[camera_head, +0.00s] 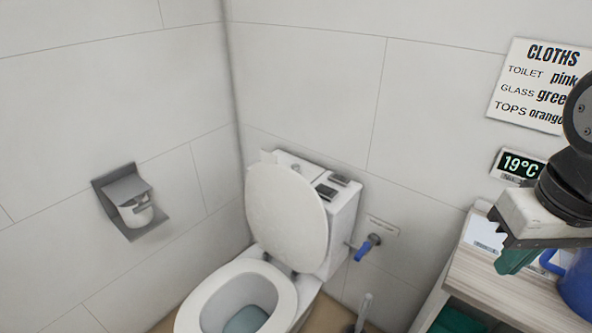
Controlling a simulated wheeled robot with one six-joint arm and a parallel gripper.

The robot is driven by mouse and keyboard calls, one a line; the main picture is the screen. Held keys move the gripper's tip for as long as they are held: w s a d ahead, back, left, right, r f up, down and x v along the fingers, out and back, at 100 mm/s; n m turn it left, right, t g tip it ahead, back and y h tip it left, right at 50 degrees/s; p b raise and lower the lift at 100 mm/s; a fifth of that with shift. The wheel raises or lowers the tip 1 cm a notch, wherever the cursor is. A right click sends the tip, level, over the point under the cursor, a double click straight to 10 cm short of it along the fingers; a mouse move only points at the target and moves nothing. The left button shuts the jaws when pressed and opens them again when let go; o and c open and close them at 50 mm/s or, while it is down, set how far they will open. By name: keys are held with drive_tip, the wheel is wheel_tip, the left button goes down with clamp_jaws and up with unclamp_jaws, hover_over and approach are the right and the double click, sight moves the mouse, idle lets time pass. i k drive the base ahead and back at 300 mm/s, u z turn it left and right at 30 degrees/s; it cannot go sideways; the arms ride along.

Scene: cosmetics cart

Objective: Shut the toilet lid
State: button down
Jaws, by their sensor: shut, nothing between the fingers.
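The toilet (238,300) stands in the corner with its bowl toward the bottom of the view. Its white lid (287,212) is up and leans back against the cistern (343,215). The seat ring is down on the bowl, and water shows inside. My gripper (503,235) is at the right edge, above the cart, shut and empty. It is well to the right of the lid and apart from it. My arm's dark links run out of view on the right.
A pale wooden cart top (505,292) holds a blue jug (577,285) and a green item (515,261) under my gripper. A blue-handled valve (366,248) and a brush handle (363,310) are right of the toilet. A paper holder (128,198) is on the left wall.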

sight(287, 216)
drive_tip(key=u, duration=0.35)
drive_tip(key=k, duration=0.5)
drive_tip(key=u, duration=1.2)
drive_tip(key=i, duration=0.65)
drive_tip(key=z, duration=0.65)
drive_tip(key=i, duration=0.6)
drive_tip(key=z, duration=0.65)
